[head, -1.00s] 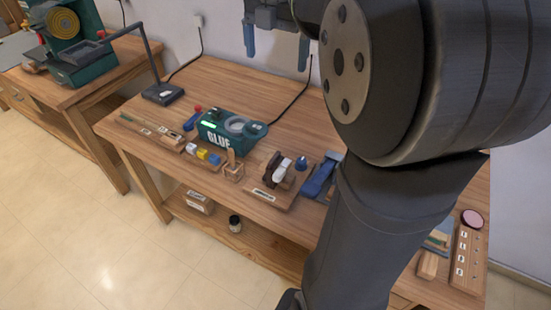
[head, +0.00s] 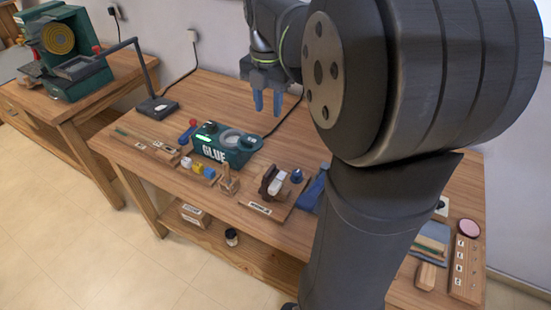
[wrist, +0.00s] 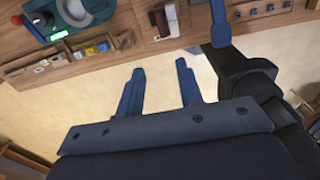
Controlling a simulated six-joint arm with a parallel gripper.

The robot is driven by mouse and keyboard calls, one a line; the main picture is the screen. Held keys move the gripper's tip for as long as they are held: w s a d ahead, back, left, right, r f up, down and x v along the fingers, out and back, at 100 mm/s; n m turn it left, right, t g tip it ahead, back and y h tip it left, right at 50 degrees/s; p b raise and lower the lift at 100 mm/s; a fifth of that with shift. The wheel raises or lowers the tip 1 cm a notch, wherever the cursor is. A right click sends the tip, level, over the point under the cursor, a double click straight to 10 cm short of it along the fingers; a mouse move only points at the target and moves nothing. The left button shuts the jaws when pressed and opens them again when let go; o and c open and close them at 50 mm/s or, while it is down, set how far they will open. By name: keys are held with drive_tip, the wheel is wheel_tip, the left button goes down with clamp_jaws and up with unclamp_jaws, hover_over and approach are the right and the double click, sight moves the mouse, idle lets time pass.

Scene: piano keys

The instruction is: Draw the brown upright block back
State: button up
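The brown upright block (head: 268,181) stands on a small labelled wooden board (head: 259,207) near the front edge of the bench. A white key-like piece (head: 278,183) stands against its right side. My gripper (head: 267,102) hangs above the back of the bench, apart from the block. Its two blue fingers are spread with nothing between them. In the wrist view my gripper (wrist: 161,85) is also open, and the floor shows beyond its fingers.
The green glue machine (head: 227,143) stands left of the board, with a small wooden stand (head: 228,181) and coloured cubes (head: 198,168) in front. A blue tool (head: 313,191) lies right of the board. My arm hides much of the bench's right part.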

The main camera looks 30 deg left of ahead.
sight(269, 170)
drive_tip(key=f, duration=2.1)
drive_tip(key=shift+s+d, duration=0.15)
drive_tip(key=shift+s, duration=0.05)
clamp_jaws()
